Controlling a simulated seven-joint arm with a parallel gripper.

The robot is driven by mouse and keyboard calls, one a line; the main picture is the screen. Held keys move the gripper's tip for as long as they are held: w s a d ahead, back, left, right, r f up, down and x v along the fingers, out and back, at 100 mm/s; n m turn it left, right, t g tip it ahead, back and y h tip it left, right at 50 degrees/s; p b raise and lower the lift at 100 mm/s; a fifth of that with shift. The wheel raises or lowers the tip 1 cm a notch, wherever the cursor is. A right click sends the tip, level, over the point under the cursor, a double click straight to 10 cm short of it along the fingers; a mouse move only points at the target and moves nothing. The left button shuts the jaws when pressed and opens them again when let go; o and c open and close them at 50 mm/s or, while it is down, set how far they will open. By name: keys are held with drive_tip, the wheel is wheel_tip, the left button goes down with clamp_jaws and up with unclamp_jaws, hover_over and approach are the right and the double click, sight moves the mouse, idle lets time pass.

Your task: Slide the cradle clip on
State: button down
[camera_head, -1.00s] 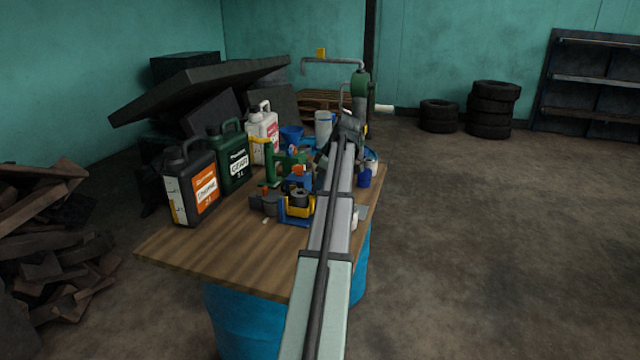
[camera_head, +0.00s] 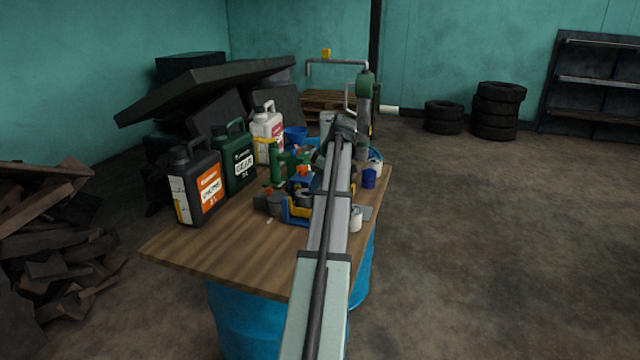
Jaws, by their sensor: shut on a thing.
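My arm runs away from the camera over the bench, and its far end (camera_head: 343,130) is a dark joint bent down behind the arm's own links. My gripper's fingers are hidden there, and so is whatever lies between them. A small blue and yellow holder (camera_head: 297,213) stands on the bench just left of my arm, with a dark round part (camera_head: 303,196) at it. My arm covers its right side. I cannot tell which piece is the cradle clip.
The wooden bench (camera_head: 215,252) is bare at its front left. Black (camera_head: 194,187), green (camera_head: 235,160) and white (camera_head: 267,135) jugs line its left side. A green tool (camera_head: 277,165), a blue funnel (camera_head: 295,136) and a blue cup (camera_head: 369,178) stand near the arm.

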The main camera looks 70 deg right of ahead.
drive_tip(key=c, duration=0.9)
unclamp_jaws()
drive_tip(key=shift+r, duration=0.1)
drive_tip(key=v, duration=1.3)
drive_tip(key=shift+s+r, duration=0.15)
drive_tip(key=shift+r, duration=0.15)
